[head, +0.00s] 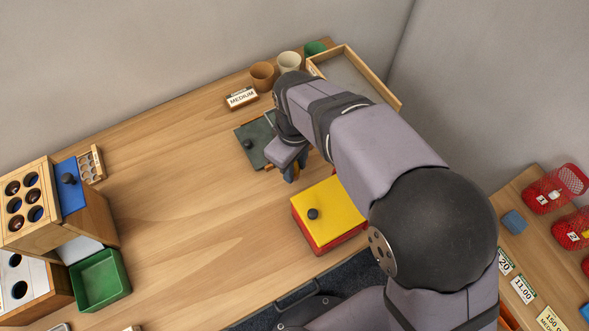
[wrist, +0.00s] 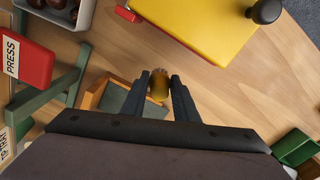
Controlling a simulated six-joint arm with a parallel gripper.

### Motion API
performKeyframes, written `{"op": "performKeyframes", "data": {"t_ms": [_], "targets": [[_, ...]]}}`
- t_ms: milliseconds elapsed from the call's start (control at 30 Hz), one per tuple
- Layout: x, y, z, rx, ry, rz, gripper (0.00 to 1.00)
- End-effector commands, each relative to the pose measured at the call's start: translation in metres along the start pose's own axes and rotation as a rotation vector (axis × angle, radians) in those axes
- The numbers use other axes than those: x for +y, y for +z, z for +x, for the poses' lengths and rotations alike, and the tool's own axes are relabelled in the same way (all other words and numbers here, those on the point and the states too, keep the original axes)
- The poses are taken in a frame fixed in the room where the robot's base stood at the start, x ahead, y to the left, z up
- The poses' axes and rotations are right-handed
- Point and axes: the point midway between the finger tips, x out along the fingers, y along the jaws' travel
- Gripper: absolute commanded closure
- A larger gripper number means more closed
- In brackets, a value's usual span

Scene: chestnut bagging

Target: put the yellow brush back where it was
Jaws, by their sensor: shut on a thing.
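My gripper (wrist: 160,78) is shut on the yellow brush (wrist: 159,88). In the wrist view the brush shows as a short yellow-brown piece between the two dark fingers, seen nearly end-on. In the head view my gripper (head: 290,174) is just left of the yellow-lidded box, and the brush is mostly hidden by the fingers and wrist. A small wooden-edged tray with a grey floor (wrist: 116,98) lies beside and partly behind the left finger in the wrist view. I cannot tell the height of the brush above the table.
The yellow-lidded red box (head: 331,211) with a black knob stands close on the right. A dark green board (head: 253,142) lies behind my gripper. The wrist view shows a red PRESS block (wrist: 22,62) and a green frame (wrist: 58,96). The table's left middle is clear.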

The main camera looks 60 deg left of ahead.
Motion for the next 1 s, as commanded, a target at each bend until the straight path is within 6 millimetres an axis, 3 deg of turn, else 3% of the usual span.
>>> {"op": "performKeyframes", "data": {"t_ms": [267,600,1000], "targets": [[0.000,0.000,0.007,0.000,0.000,0.000,0.95],[0.000,0.001,0.040,0.000,0.000,0.000,0.95],[0.000,0.001,0.044,0.000,0.000,0.000,0.95]]}}
